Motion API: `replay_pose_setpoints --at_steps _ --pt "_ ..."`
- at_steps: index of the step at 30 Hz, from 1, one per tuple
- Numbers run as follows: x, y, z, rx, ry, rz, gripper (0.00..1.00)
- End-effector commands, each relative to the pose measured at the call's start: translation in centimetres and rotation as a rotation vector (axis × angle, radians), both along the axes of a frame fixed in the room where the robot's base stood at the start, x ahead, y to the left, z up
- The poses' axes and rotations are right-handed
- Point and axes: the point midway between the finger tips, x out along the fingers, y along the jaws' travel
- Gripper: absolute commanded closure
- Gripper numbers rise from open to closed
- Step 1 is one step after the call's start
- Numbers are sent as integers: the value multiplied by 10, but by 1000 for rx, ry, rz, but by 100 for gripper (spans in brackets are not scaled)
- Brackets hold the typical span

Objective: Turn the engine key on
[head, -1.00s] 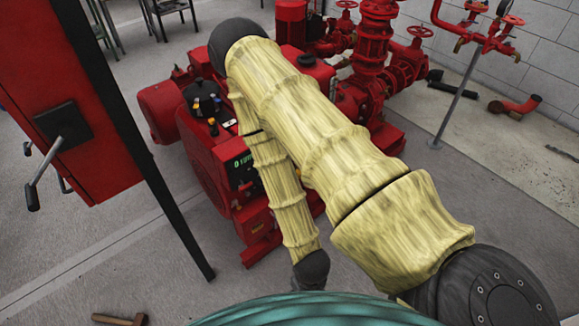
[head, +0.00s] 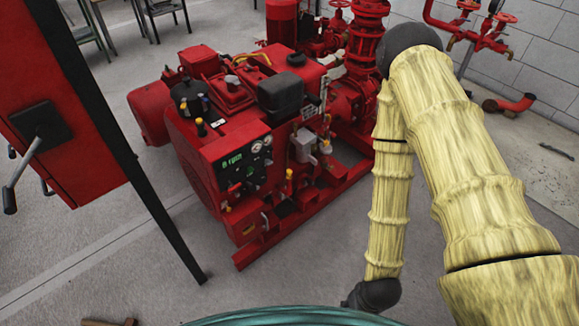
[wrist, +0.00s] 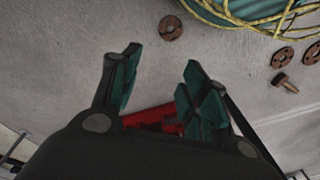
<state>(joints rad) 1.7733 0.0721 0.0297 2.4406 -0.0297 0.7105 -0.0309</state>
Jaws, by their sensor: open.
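The red engine (head: 215,150) stands in the middle of the head view. Its front control panel (head: 245,165) is uncovered, with a green lit display, round gauges and small knobs. The engine key is too small to make out there. My gripper (wrist: 160,78) shows in the wrist view with its teal fingers apart and nothing held between them. Red parts (wrist: 150,118) show beyond the fingers' base; I cannot tell what they belong to. In the head view the gripper itself cannot be made out; my yellow-sleeved arm is right of the engine.
A red cabinet (head: 85,150) with a lever and a dark post stands at the left. Red pipes with valves (head: 480,25) are at the back right. A hammer (wrist: 285,82) and rusty flanges (wrist: 171,27) lie on the floor.

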Motion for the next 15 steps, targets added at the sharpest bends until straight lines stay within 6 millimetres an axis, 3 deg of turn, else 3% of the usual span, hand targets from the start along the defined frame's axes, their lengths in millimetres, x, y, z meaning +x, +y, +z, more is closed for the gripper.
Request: replay_pose_setpoints --at_steps 1,4,15 --pt "12 8 -19 24 -26 11 55" --pt "40 28 -36 80 -88 44 55" --pt "147 90 -65 259 -358 161 55"
